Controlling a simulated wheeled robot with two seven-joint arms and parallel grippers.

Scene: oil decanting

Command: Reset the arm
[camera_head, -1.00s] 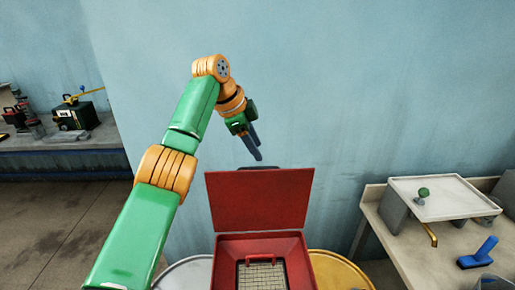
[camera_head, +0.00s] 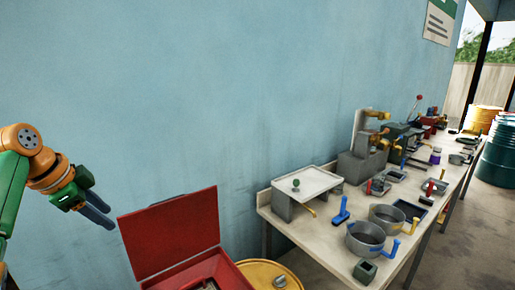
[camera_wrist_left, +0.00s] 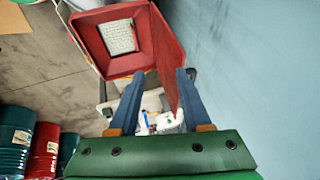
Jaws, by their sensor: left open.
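My left arm, green and orange, comes in at the left edge of the head view. My left gripper (camera_head: 97,212) is raised above and left of a red box (camera_head: 170,236) with its lid standing up. Its two blue-grey fingers are apart with nothing between them. The left wrist view shows the same open fingers (camera_wrist_left: 155,95). Beyond them is the red box (camera_wrist_left: 122,40), open, with a pale grid inside. My right gripper is not in view.
A workbench (camera_head: 300,228) runs along the blue wall to the right. It bears a white tray stand (camera_head: 305,186), a blue-handled tool (camera_head: 341,211), metal pots (camera_head: 366,238) and several other tools. A yellow drum (camera_head: 262,274) stands beside the box. Teal barrels (camera_head: 497,155) stand far right.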

